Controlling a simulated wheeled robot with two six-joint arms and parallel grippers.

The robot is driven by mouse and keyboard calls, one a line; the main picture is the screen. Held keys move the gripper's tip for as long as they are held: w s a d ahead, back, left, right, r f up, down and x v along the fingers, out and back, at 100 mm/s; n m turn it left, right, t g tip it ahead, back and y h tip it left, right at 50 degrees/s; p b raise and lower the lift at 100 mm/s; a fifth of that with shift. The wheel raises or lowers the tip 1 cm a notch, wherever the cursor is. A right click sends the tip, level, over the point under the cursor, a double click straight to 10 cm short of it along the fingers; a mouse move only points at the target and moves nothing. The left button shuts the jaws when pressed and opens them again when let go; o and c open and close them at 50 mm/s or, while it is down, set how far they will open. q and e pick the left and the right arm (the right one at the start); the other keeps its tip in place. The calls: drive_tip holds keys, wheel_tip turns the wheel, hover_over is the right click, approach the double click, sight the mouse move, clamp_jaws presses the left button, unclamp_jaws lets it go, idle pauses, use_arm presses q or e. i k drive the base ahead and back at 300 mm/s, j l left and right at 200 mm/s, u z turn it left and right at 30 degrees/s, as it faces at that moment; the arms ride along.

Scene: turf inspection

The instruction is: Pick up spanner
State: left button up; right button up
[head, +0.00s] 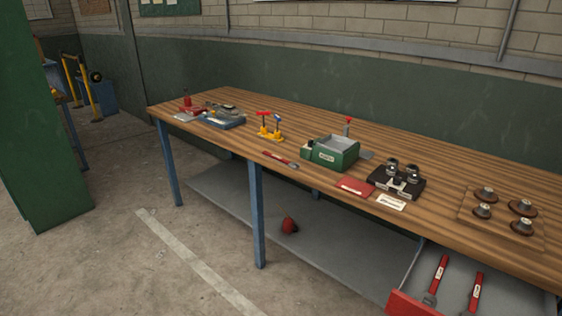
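Two red-handled tools that look like spanners lie in an open drawer (400,303) at the lower right of the head view. The left spanner (436,280) and the right spanner (473,296) lie side by side and apart, lengthwise in the drawer. Another slim red tool with a grey end (280,159) lies on the bench top near its front edge; it is too small to tell whether it is a spanner. Neither of my grippers is in view.
The long wooden bench (400,230) carries a green box (331,152), a black device (396,182), a board with several round knobs (503,208) and a red-and-blue cluster (213,113). A green cabinet (42,150) stands left. Floor (120,260) in front is clear.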

sight(293, 165)
drive_tip(key=i+j+z, duration=0.15)
drive_tip(key=z, duration=0.25)
drive_tip(key=i+j+z, duration=0.1)
drive_tip(key=z, duration=0.35)
drive_tip(key=j+z, duration=0.4)
drive_tip(key=i+l, duration=0.05)
drive_tip(key=l, duration=0.05)
